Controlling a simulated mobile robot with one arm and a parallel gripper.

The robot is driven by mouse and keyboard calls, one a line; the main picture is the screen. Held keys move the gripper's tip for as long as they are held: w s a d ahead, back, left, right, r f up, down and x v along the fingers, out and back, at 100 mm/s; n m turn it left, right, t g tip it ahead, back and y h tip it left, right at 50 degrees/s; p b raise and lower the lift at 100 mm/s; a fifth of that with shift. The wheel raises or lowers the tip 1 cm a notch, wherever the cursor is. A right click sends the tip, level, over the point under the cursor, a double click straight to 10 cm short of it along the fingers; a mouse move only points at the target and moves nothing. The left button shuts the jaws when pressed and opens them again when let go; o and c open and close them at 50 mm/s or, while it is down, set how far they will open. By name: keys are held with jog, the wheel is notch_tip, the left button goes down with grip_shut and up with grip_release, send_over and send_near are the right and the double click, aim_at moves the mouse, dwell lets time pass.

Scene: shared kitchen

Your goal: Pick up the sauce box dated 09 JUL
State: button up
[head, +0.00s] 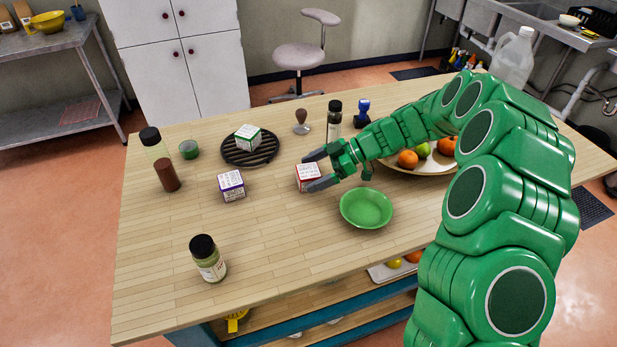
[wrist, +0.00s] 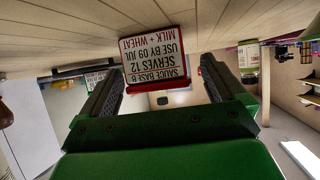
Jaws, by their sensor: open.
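The red-edged sauce box (head: 309,172) stands on the wooden table. In the wrist view its white label (wrist: 155,58) appears upside down and reads "SAUCE BASE B", "SERVES 12", "USE BY 09 JUL", "MILK + WHEAT". My gripper (head: 316,172) is open, with one finger on each side of this box. In the wrist view the box lies between the fingers (wrist: 153,82), with gaps visible beside it. A purple-edged box (head: 231,186) stands to the left, and a green-edged box (head: 248,137) sits on a black round trivet (head: 232,155). Their dates are too small to read.
A green bowl (head: 366,208) is close to the gripper, in front. A dark-capped bottle (head: 334,122), a stamp-like wooden tool (head: 301,124) and a fruit plate (head: 433,168) stand behind. Jars (head: 208,260) are at left. The front middle of the table (head: 290,245) is clear.

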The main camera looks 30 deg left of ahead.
jog(key=shift+x, duration=0.95)
jog(key=shift+c, duration=0.5)
jog(key=c, duration=1.1)
jog(key=shift+r, duration=0.1)
jog(key=shift+c, duration=0.2)
